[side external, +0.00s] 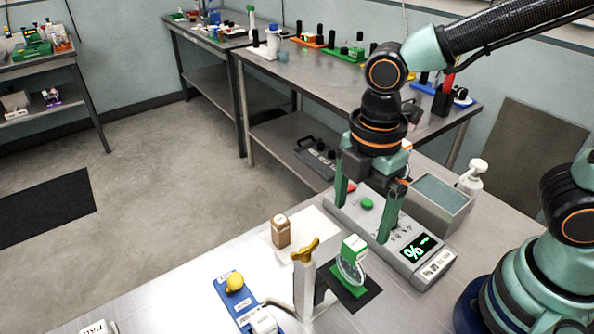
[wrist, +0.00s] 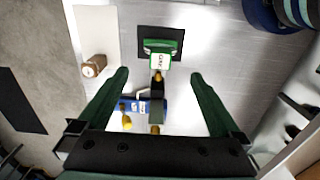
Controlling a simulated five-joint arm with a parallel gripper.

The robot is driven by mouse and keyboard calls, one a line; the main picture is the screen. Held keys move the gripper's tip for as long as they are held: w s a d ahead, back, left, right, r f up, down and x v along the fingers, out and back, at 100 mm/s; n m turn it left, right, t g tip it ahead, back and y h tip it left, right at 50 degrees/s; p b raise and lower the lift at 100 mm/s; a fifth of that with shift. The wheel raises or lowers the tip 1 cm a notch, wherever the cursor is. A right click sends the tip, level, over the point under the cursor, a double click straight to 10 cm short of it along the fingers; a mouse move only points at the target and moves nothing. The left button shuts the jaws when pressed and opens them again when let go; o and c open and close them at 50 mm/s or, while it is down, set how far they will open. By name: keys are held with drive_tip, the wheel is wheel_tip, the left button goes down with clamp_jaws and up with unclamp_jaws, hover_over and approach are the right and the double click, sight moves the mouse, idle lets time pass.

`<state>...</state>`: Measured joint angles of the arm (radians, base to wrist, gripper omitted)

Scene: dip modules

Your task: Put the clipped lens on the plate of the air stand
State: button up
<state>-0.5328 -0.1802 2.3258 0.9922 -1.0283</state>
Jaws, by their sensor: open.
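The clipped lens (side external: 350,270) is a clear round disc in a green clip with a white-and-green tag. It stands upright on a black mat; the wrist view shows its green clip and tag (wrist: 160,60) ahead of the fingertips. My gripper (side external: 362,222) is open and empty, raised above and behind the lens; its two green fingers also show in the wrist view (wrist: 159,75). A white post with a gold knob (side external: 304,282) stands left of the lens. A blue labelled base with a yellow ball (side external: 240,295) lies further left. I cannot tell which label reads air.
A grey meter with a lit display (side external: 415,250) sits behind the lens. Bare bench (side external: 395,305) lies right of the mat.

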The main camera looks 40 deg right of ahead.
drive_tip(key=w+d+r+m+t, duration=0.2)
drive_tip(key=d+r+m, duration=0.2)
drive_tip(key=d+m, duration=0.3)
drive_tip(key=w+d+r+m+t, duration=0.2)
drive_tip(key=d+r+m+t, duration=0.1)
drive_tip(key=d+m, duration=0.4)
drive_tip(key=r+m, duration=0.1)
drive_tip(key=m, duration=0.2)
drive_tip(key=shift+d+r+m+t, duration=0.3)
drive_tip(key=shift+r+m, duration=0.05)
drive_tip(key=shift+m, duration=0.05)
